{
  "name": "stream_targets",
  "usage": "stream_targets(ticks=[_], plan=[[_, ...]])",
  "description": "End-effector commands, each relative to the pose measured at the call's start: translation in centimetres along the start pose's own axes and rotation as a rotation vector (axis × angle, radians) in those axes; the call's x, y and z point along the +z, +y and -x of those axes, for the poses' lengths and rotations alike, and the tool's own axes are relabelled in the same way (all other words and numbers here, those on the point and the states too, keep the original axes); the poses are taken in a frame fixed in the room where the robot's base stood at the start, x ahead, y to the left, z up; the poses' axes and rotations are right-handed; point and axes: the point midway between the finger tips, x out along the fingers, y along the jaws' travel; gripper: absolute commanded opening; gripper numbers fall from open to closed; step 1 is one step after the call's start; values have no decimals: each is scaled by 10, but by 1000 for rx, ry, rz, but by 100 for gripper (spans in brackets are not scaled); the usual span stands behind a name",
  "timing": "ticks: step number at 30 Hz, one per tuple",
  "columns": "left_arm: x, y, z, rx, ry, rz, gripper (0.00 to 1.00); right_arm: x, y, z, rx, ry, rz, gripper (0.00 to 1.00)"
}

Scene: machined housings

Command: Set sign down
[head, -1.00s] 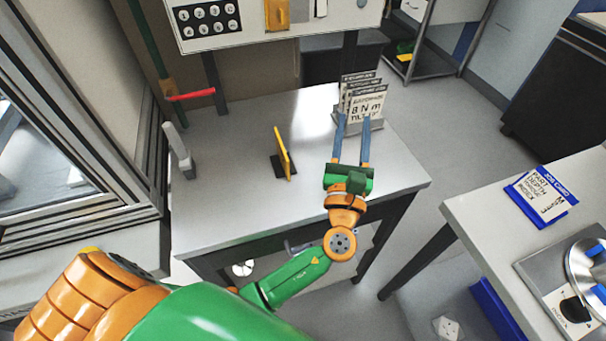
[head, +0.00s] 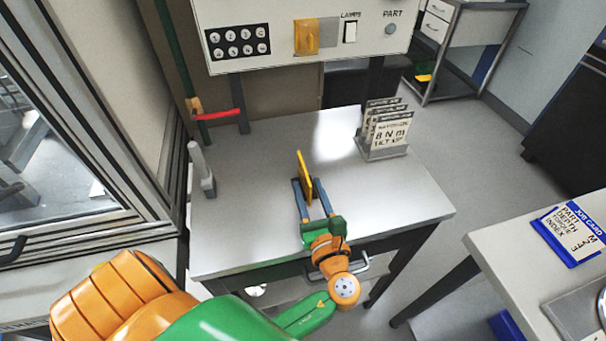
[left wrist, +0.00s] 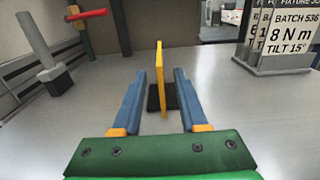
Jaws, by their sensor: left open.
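The sign is a thin yellow upright plate (head: 304,177) on a small dark base, standing on the grey table (head: 260,225). In the left wrist view the yellow plate (left wrist: 160,80) is seen nearly edge-on, and its dark base (left wrist: 172,97) rests on the table. My left gripper (head: 311,187) is open, with its blue fingers on either side of the plate. In the left wrist view its fingers (left wrist: 160,77) show gaps to the plate on both sides. My right gripper is not in view.
A rack of printed cards (head: 385,130) stands at the table's back right. A grey upright post (head: 202,170) stands at the left, near a red-handled lever (head: 220,113). A panel (head: 300,38) with buttons hangs behind. The table between sign and rack is clear.

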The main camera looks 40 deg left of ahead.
Motion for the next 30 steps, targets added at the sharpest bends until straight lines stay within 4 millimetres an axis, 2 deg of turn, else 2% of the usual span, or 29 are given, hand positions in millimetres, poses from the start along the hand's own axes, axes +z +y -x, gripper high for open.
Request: stream_targets(ticks=[1, 5, 7, 10, 15, 16, 20, 30], plan=[[9, 0, -8, 1, -3, 0, 42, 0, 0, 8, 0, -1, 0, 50], [23, -2, -33, 1, -4, 1, 42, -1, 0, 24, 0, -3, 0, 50], [18, -2, -45, 0, -3, -2, 42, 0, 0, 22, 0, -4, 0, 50], [15, -2, -52, -1, 0, 1, 42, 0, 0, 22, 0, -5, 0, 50], [14, -2, -52, -1, 1, 1, 42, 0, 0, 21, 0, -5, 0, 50], [14, -2, -52, -1, 1, 1, 37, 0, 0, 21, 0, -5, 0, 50], [14, -2, -52, -2, 1, 1, 2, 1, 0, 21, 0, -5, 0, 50], [14, -2, -52, -2, 1, 1, 0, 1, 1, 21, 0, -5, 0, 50]])
